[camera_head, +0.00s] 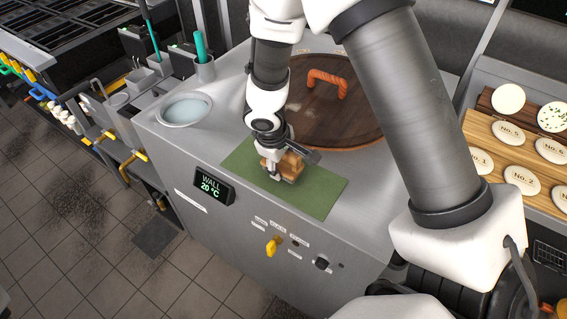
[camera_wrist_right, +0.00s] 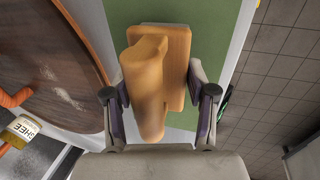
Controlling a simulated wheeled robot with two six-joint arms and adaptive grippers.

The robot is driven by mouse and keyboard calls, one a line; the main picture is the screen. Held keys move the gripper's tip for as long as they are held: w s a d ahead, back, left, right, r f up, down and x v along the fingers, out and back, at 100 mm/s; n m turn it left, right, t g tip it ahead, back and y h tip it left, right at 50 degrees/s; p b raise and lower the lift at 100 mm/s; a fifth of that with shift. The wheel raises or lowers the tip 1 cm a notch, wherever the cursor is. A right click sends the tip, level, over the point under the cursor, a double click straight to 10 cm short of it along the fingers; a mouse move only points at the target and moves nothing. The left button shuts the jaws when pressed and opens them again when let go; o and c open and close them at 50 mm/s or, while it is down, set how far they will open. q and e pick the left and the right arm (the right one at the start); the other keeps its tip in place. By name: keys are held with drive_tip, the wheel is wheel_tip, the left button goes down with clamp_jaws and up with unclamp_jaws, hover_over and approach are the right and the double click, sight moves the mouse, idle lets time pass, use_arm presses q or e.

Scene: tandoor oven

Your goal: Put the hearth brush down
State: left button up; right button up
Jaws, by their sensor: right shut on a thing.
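The hearth brush (camera_head: 291,166) is a light wooden block with a rounded handle; it also shows in the right wrist view (camera_wrist_right: 152,80). It is at the green mat (camera_head: 320,194), over its middle; I cannot tell whether it touches the mat. My right gripper (camera_head: 276,172) is above the mat with its fingers on both sides of the wooden handle, shut on it. In the right wrist view the gripper (camera_wrist_right: 160,110) frames the brush between its two fingers. The brush's underside is hidden. My left gripper is not in view.
A round dark wooden lid (camera_head: 335,110) with an orange handle lies behind the mat. A bowl (camera_head: 184,110) of pale liquid sits left on the grey counter. A wooden board (camera_head: 480,140) with numbered discs is at right.

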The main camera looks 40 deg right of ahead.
drive_tip(key=shift+w+d+f, duration=0.15)
drive_tip(key=shift+w+f, duration=0.1)
drive_tip(key=shift+f, duration=0.2)
drive_tip(key=shift+s+f, duration=0.15)
drive_tip(key=o, duration=1.2)
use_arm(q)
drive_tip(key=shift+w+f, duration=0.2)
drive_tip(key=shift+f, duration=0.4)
use_arm(e)
drive_tip(key=shift+o, duration=0.4)
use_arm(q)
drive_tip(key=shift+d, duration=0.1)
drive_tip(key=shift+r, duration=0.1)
